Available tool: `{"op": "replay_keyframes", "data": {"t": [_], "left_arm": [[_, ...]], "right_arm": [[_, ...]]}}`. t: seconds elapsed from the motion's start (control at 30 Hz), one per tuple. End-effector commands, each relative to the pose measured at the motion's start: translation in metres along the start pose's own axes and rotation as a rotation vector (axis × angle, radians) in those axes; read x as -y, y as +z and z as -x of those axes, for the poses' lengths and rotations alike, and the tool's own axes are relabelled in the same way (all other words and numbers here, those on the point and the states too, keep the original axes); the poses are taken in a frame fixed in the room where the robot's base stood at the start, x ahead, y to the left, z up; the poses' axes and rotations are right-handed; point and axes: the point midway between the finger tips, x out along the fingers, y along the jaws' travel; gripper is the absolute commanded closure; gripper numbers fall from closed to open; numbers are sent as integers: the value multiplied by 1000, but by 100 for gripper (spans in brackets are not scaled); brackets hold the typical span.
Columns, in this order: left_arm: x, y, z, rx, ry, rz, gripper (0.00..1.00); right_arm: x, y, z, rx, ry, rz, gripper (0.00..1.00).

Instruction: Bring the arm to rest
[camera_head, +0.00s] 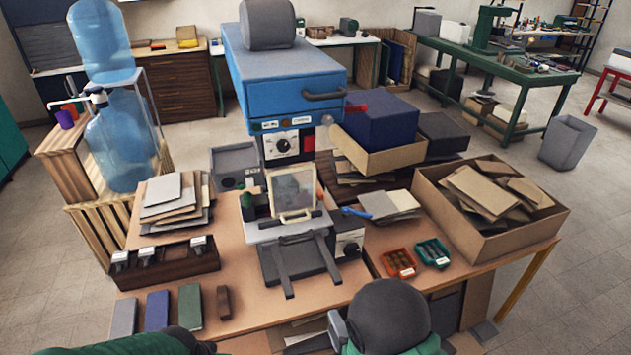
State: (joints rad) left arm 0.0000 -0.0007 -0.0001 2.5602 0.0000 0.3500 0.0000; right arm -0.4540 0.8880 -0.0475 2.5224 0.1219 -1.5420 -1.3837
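My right gripper (338,326) shows at the bottom edge, right of centre, as a small grey part beside a dark rounded part of my arm (390,316). It is over the near edge of the wooden workbench (262,308), and its fingers are too hidden to tell open from shut. I see nothing held in it. My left arm (135,344) is a dark green shape at the bottom left. A small grey part at its right end is cut off by the frame, so its gripper's state cannot be read.
A blue press machine (285,85) stands mid-bench, with a frame on a grey stand (293,190) before it. Coloured covers (190,306) lie near the front left. Small red (397,263) and green (432,252) trays and a cardboard box (490,232) are to the right.

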Motion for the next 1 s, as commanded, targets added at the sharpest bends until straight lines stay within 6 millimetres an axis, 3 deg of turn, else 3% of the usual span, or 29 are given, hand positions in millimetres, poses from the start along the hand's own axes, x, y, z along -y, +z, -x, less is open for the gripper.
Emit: {"op": "replay_keyframes", "data": {"t": [0.27, 0.53, 0.67, 0.83, 0.9, 1.0], "left_arm": [[0, 0, 0, 0, 0, 0, 100], [0, 0, 0, 0, 0, 0, 100], [0, 0, 0, 1, 0, 0, 100], [0, 0, 0, 0, 0, 0, 100], [0, 0, 0, 0, 0, 0, 100], [0, 0, 0, 0, 0, 0, 100]], "right_arm": [[0, 27, -3, 94, -149, -274, 66], [-1, 65, 22, 307, -360, -724, 66], [-4, 89, 66, 534, -485, -1059, 66], [-6, 105, 140, 867, -578, -1404, 66], [-7, 107, 160, 955, -590, -1474, 66], [-7, 107, 173, 1017, -598, -1518, 66]]}}
